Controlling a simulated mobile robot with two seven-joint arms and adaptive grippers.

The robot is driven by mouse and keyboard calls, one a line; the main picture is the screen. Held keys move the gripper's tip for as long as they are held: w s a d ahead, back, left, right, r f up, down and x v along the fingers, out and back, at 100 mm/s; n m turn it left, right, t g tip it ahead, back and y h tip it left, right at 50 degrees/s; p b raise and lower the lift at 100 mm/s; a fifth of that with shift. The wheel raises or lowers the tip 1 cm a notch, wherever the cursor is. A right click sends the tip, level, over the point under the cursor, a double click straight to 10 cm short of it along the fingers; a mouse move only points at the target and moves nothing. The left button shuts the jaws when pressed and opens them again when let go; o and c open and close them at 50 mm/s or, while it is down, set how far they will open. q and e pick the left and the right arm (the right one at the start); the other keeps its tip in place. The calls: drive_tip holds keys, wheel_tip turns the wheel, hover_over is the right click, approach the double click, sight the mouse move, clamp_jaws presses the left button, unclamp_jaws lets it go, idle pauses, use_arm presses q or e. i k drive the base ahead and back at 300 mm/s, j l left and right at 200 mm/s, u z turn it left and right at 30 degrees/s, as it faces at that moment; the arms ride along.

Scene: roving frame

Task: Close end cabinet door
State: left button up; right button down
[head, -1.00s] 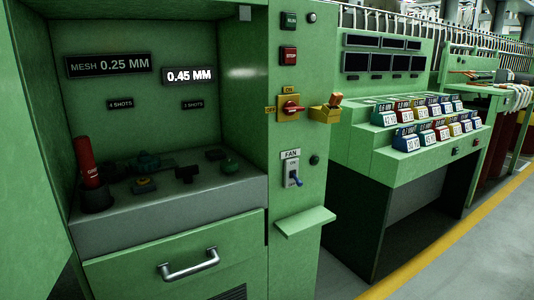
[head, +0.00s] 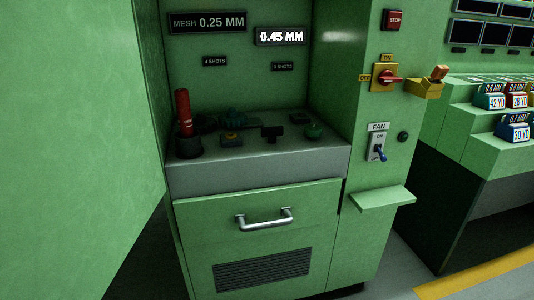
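The green end cabinet (head: 262,178) stands in the middle of the head view with its recess exposed. Its green door (head: 70,140) stands open at the left and fills that side of the view. The door's handle or latch does not show. Inside the recess are a red cylinder (head: 184,112) in a dark holder and several small dark and green parts on a grey shelf (head: 240,176). Neither of my grippers is in the head view.
A drawer with a silver handle (head: 265,219) and a vent (head: 262,270) are below the recess. A small green ledge (head: 382,198) and a yellow bracket (head: 425,88) jut from the right panel. Grey floor with a yellow line (head: 480,273) lies at the lower right.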

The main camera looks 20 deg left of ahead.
sight(82, 179)
drive_tip(key=u, duration=1.35)
